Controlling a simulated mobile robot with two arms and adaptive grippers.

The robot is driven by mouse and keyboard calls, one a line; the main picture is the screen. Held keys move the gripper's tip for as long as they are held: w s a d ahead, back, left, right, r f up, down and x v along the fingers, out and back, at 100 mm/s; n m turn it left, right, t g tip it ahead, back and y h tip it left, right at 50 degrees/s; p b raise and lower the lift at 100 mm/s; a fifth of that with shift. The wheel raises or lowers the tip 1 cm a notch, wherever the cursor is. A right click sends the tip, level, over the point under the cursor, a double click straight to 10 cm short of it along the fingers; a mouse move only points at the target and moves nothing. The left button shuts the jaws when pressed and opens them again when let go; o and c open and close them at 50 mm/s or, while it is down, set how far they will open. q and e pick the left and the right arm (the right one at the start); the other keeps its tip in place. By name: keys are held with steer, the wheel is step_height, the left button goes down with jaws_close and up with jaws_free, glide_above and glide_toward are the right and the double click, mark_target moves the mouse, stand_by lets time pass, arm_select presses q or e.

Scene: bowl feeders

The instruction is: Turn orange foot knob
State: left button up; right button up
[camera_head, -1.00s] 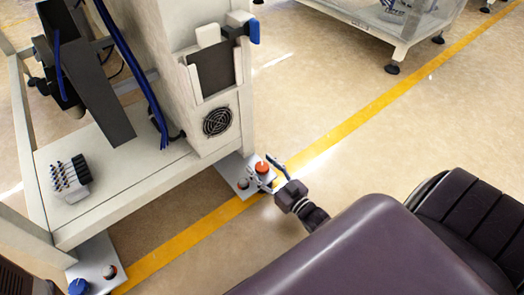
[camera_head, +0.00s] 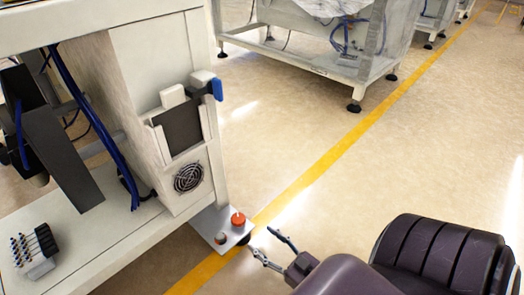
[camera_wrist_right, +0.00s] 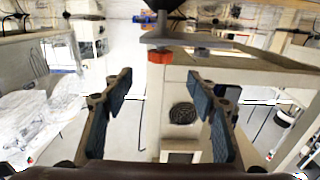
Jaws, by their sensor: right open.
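The orange foot knob (camera_head: 238,219) stands on a small grey plate (camera_head: 208,217) at the foot of the machine frame in the head view. It also shows in the right wrist view (camera_wrist_right: 160,57), just beyond the fingertips and roughly midway between them. My right gripper (camera_head: 260,240) is open and empty, to the right of and below the knob in the head view, with a gap between fingertips and knob. Its two dark fingers stand wide apart in the right wrist view (camera_wrist_right: 160,78). My left gripper is in neither view.
A smaller reddish-grey knob (camera_head: 220,238) sits on the same plate. The machine's white column with a fan (camera_head: 188,177) rises behind it. A yellow floor line (camera_head: 330,160) runs past the plate. The floor to the right is clear. Another machine frame (camera_head: 300,45) stands at the back.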

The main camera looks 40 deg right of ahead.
steer(key=n+g+y+b, duration=0.2)
steer(key=n+y+b, duration=0.3)
steer(key=y+b, duration=0.2)
glide_toward(239, 218)
steer(key=x, duration=0.2)
steer(key=shift+w+a+f, duration=0.25)
steer(key=shift+a+f, duration=0.05)
steer(key=shift+a, duration=0.05)
steer(key=b+x, duration=0.4)
steer(key=x, duration=0.2)
steer(key=shift+w+d+f, duration=0.1)
steer(key=shift+w+d, duration=0.05)
steer(key=shift+w, duration=0.05)
steer(key=shift+w+a+b, duration=0.25)
steer(key=shift+w+b, duration=0.15)
steer(key=shift+w, duration=0.1)
steer(key=shift+r, duration=0.2)
